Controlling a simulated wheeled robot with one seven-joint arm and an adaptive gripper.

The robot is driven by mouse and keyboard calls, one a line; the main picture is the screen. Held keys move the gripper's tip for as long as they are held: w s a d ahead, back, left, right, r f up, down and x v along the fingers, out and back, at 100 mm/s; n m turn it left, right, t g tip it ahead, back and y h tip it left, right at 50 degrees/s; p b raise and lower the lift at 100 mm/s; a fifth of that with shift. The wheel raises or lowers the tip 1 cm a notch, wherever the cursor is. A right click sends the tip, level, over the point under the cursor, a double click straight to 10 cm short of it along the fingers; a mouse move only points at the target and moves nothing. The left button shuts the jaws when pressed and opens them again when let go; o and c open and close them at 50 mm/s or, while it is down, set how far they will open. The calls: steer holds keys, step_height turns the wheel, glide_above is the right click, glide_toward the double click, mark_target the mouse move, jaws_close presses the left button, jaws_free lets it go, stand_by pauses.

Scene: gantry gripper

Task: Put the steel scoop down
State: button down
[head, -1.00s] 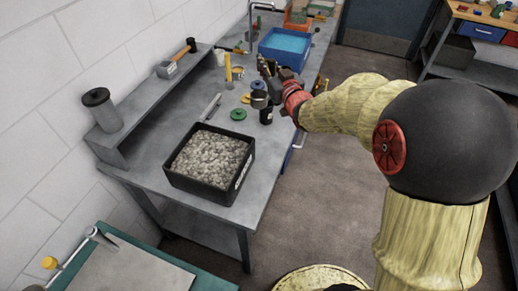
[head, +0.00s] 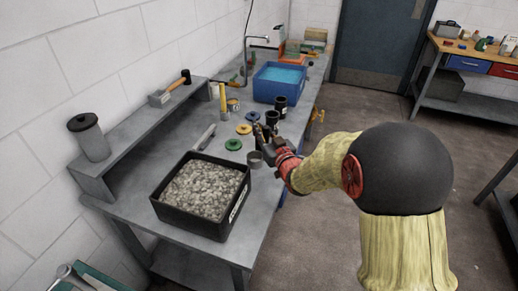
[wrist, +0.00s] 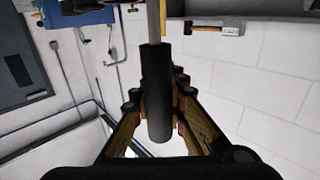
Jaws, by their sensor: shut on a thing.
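The steel scoop shows its grey cup (head: 254,159) in the head view, just right of the black tray's far corner, by the bench's front edge. My gripper (head: 268,140) is right above and behind the cup. In the wrist view the scoop's black handle (wrist: 157,95) stands between the fingers of my gripper (wrist: 158,100), which are shut on it. A thin steel rod (wrist: 154,20) runs on from the handle and out of the picture. I cannot tell whether the cup touches the grey bench (head: 205,225).
A black tray of pale gravel (head: 240,200) stands at the near end. Green (head: 233,144), yellow (head: 243,129) and blue (head: 253,115) discs, black cups (head: 280,103) and a blue water bin (head: 262,92) lie farther back. Bare bench shows left of the discs.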

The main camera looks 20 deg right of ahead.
steer(key=shift+f+b, duration=0.7)
steer(key=shift+f, duration=2.05)
steer(key=c, duration=1.8)
jaws_free()
steer(key=shift+o, duration=0.2)
steer(key=shift+r, duration=0.1)
